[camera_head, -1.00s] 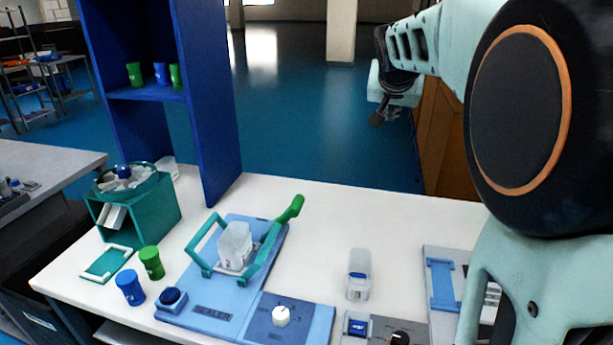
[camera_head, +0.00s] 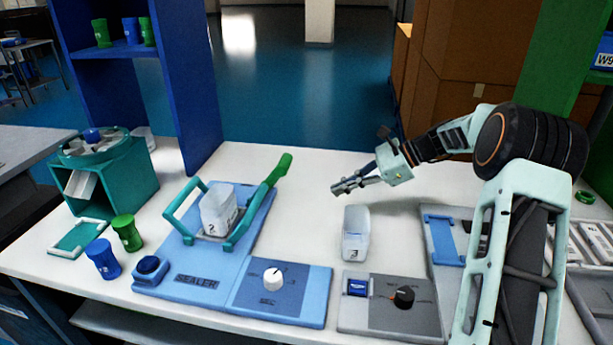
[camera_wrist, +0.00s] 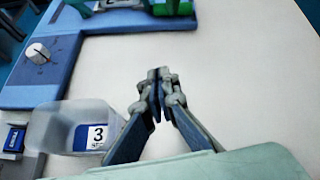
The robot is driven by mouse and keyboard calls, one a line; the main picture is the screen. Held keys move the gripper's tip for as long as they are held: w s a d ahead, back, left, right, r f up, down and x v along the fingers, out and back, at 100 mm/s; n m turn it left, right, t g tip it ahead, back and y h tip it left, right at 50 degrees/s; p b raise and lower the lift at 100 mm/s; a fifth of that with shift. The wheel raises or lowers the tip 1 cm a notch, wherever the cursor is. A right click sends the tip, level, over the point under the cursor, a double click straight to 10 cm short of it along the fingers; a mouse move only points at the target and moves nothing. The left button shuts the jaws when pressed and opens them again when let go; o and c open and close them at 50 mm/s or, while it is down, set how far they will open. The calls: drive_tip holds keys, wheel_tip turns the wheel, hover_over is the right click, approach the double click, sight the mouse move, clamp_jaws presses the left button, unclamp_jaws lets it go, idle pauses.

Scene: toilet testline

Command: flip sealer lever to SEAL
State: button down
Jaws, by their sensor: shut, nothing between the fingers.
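The sealer (camera_head: 196,283) is a light-blue base marked SEALER, with a teal frame at left and back. Its lever (camera_head: 252,205) is a teal bar with a green handle (camera_head: 277,168), tilted up toward the back right. A clear cup marked 2 (camera_head: 219,208) sits within the frame. My gripper (camera_head: 338,188) is shut and empty, above the white table, to the right of the green handle and apart from it. It also shows in the wrist view (camera_wrist: 160,76), pointing toward the sealer's edge. Part of the sealer is cut off there.
A clear cup marked 3 (camera_head: 355,235) stands below and near my gripper. A white knob (camera_head: 273,278) is on the sealer's blue panel. A grey panel with a black knob (camera_head: 404,296) lies at front right. Green and blue cups (camera_head: 103,258) stand left. Table between handle and gripper is clear.

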drive_tip(key=d+r+m+y, duration=0.1)
drive_tip(key=y, duration=0.1)
drive_tip(key=w+d+r+m+t+y+b, duration=0.1)
drive_tip(key=d+r+y, duration=0.1)
drive_tip(key=shift+r+m+t+y, duration=0.15)
drive_tip(key=shift+m+t+y, duration=0.15)
drive_tip(key=shift+m+y, duration=0.1)
drive_tip(key=r+b+x, duration=0.2)
drive_tip(key=b+x, duration=0.1)
drive_tip(key=x, duration=1)
drive_tip(key=shift+a+r, duration=0.2)
drive_tip(key=shift+r, duration=0.2)
drive_tip(key=shift+w, duration=0.1)
